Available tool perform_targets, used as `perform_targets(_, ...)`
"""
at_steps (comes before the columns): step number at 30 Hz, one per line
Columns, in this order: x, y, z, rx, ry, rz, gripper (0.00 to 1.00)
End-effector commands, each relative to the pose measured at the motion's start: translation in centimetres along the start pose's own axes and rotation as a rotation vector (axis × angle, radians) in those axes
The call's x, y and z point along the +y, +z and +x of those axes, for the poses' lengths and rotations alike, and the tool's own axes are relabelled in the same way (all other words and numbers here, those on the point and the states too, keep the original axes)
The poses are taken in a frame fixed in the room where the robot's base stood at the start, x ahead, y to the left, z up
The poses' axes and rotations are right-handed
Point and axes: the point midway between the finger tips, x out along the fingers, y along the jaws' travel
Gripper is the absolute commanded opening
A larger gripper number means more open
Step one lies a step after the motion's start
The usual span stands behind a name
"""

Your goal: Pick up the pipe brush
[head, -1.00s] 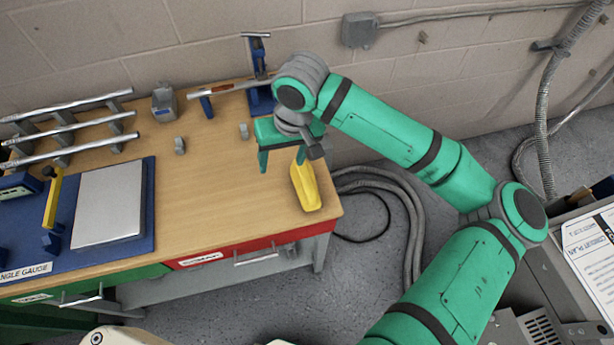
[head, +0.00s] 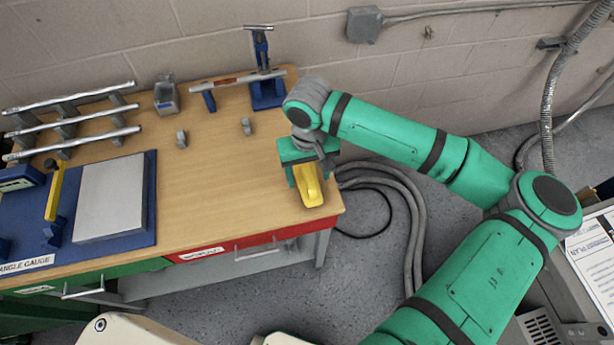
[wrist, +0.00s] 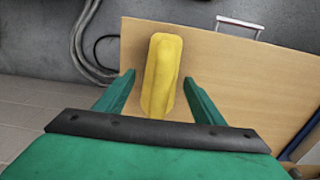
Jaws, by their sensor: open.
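A yellow, elongated object (head: 309,187) lies on the front right corner of the wooden bench top. It is the only thing at my gripper; I cannot make out bristles, so I cannot tell for sure that it is the pipe brush. My green gripper (head: 306,178) is over its rear part and hides some of it. In the wrist view, the yellow object (wrist: 162,72) lies lengthwise between the two open fingers of my gripper (wrist: 159,77). A gap shows on each side, and its far end reaches beyond the fingertips.
The wooden bench (head: 220,190) is clear left of my gripper. Small grey blocks (head: 246,126) stand farther back. A rod (head: 237,80) rests on blue stands behind. A blue board with a grey plate (head: 109,197) lies at left. Hoses (head: 400,200) lie on the floor at right.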

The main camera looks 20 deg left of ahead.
Motion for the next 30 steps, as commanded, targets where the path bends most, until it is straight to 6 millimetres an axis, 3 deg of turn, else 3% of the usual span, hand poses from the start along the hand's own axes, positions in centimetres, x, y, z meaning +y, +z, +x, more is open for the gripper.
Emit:
perform_targets(6, -0.2, -0.1, 2.7, -0.002, 0.0, 0.001, 0.62)
perform_targets(15, -0.2, -0.1, 3.2, 0.0, 0.0, 0.0, 0.62)
perform_targets(21, -0.2, -0.1, 3.2, 0.0, -0.001, 0.0, 0.2)
perform_targets(30, -0.2, -0.1, 3.0, 0.0, 0.0, 0.0, 0.2)
